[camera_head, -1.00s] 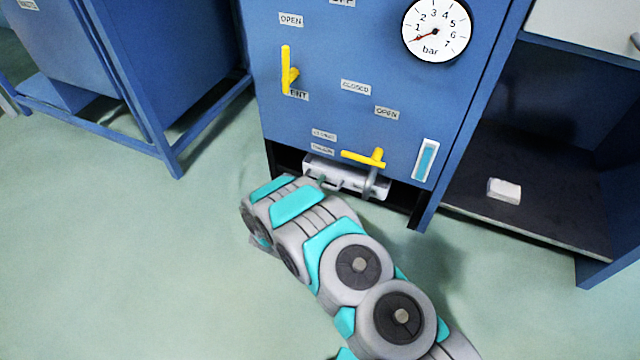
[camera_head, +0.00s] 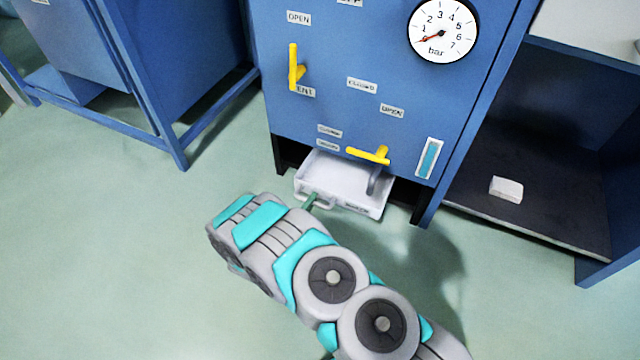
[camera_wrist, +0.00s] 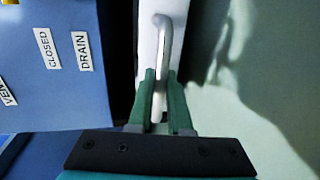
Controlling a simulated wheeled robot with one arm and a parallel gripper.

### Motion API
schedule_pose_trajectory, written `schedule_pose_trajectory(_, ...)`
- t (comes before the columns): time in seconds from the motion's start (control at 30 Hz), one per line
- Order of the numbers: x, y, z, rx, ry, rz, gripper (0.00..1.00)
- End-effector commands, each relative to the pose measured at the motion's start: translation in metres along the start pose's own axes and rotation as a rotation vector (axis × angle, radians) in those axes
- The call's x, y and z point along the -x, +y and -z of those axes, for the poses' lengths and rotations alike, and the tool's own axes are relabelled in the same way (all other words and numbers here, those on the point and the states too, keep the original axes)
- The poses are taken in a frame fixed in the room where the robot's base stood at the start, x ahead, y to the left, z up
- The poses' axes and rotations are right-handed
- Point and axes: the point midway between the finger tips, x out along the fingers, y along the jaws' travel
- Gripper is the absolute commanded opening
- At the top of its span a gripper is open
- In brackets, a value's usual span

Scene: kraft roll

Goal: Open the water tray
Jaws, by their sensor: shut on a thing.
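The white water tray (camera_head: 335,176) is slid partly out of the slot at the bottom of the blue cabinet (camera_head: 340,115). Its interior shows in the head view. My gripper (camera_head: 311,200) is at the tray's front, mostly hidden behind my arm in that view. In the wrist view, the green fingers of my gripper (camera_wrist: 160,92) are shut on the tray's pale bar handle (camera_wrist: 164,45). The tray's white front (camera_wrist: 147,50) shows behind the handle.
A yellow lever (camera_head: 370,155) and its grey pipe are above the tray. Another yellow lever (camera_head: 295,67) and a pressure gauge (camera_head: 443,31) are higher on the cabinet. An open shelf with a white block (camera_head: 506,188) is at right. The floor in front is clear.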

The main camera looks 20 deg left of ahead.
Motion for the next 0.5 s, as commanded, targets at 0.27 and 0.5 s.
schedule_pose_trajectory(0.27, 0.061, -0.013, -0.001, 0.005, 0.002, 0.002, 0.0)
schedule_pose_trajectory(0.5, 0.085, -0.019, -0.001, 0.002, -0.002, 0.002, 0.0)
